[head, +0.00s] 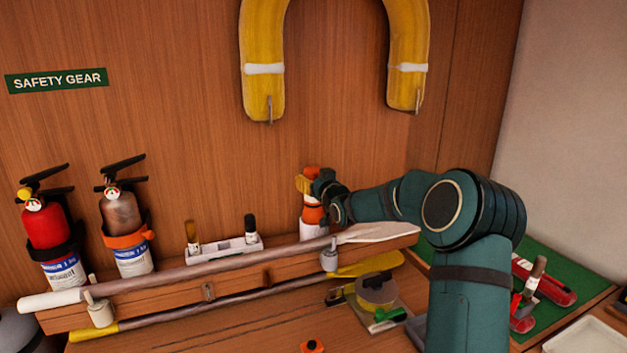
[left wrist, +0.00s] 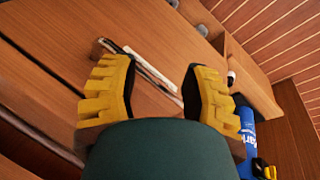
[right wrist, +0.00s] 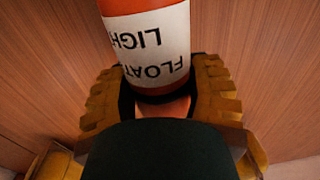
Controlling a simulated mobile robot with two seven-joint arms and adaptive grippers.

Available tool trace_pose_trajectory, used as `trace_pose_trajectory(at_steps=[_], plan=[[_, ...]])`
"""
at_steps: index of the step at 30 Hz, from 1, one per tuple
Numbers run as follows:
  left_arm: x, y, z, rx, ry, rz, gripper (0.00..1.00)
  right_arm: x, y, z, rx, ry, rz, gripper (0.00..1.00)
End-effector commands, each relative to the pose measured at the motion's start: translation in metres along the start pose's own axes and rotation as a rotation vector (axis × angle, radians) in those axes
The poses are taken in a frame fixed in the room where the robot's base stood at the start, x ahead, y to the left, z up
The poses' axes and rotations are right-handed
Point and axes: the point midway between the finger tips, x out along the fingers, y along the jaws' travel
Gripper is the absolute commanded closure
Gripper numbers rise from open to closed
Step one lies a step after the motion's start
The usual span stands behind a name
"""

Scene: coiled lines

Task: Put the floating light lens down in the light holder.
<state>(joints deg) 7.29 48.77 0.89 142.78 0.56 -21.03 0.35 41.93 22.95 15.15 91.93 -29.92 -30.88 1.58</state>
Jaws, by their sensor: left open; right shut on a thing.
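The floating light (head: 313,214) is an orange and white cylinder at the right part of the wall shelf. My right gripper (head: 312,184) is shut on it near its upper part. In the right wrist view the floating light (right wrist: 155,45) shows its white label, with the lettering upside down in the picture. The lens is not clearly visible. I cannot make out the light holder; the oar in front hides the lower end of the light, so I cannot tell whether it touches anything. My left gripper (left wrist: 150,68) is open and empty in the left wrist view.
A grey oar (head: 200,269) lies along the front of the shelf. A white tray (head: 225,249) with small bottles and two extinguishers (head: 45,225) (head: 124,225) stand to the left. A yellow horseshoe buoy (head: 264,60) hangs above. A tape roll (head: 376,290) lies below.

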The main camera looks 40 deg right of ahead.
Motion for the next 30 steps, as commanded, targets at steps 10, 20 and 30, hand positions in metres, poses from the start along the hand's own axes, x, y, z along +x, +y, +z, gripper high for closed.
trace_pose_trajectory(at_steps=[10,20,30], plan=[[0.0,0.0,0.0,0.0,0.0,0.0,0.53,0.0,0.0,-0.001,0.0,0.003,0.0,0.12],[0.0,0.0,0.0,0.0,0.001,0.0,0.53,-0.02,0.0,-0.001,-0.001,0.0,0.0,0.12],[0.0,0.0,0.0,0.0,0.001,0.0,0.53,-0.086,0.0,-0.002,-0.002,0.001,0.001,0.12]])
